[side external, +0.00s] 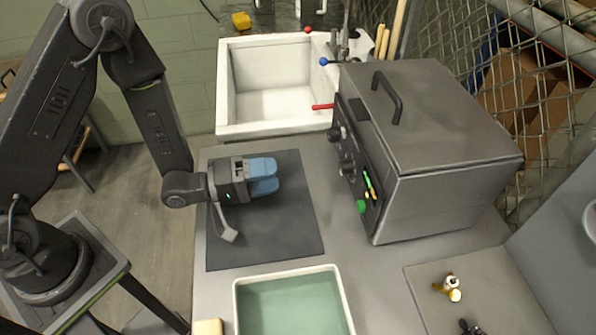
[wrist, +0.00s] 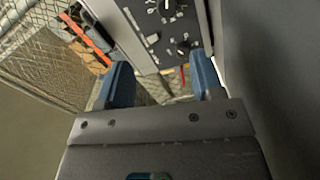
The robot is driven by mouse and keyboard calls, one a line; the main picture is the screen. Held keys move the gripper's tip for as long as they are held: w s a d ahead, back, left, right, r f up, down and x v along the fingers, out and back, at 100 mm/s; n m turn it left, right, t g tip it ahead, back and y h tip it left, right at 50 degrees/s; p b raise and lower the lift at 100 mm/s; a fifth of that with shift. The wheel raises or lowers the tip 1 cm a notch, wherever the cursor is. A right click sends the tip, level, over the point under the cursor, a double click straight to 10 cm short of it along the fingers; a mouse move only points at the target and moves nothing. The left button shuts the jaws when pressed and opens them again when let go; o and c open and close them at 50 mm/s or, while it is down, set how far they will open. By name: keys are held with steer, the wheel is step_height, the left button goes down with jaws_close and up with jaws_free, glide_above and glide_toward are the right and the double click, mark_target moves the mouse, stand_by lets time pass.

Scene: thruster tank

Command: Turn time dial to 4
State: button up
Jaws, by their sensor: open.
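The grey thruster tank (side external: 440,125) is a box with a handled lid, standing on the right of the bench. Its dark front panel (side external: 357,170) faces my gripper and carries several knobs, including a middle knob (side external: 346,167). In the wrist view, the panel (wrist: 170,27) is at the top, with a dial with white marks (wrist: 166,5) and a lower knob (wrist: 183,48). I cannot tell which is the time dial or read its setting. My gripper (side external: 277,176) has blue fingers, is open and empty, and hovers over the dark mat, apart from the panel. It also shows in the wrist view (wrist: 160,75).
A white sink (side external: 225,90) with a red lever (side external: 322,106) stands behind. A green-bottomed tray (side external: 290,300) is in front, and a dark mat (side external: 300,240) lies below my gripper. Bench space between gripper and panel is clear. A wire fence (side external: 530,60) stands behind the tank.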

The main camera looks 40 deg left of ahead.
step_height(320, 180, up, 10)
steer(key=m+g, duration=0.1)
steer(key=m, duration=2.9)
glide_toward(340, 168)
steer(key=shift+h, duration=0.4)
steer(key=v, duration=0.5)
steer(key=shift+w+f, duration=0.1)
steer(key=shift+f, duration=0.2)
steer(key=x, duration=1.3)
steer(key=shift+w+d, duration=0.25)
steer(key=shift+w, duration=0.05)
steer(key=shift+c, duration=0.2)
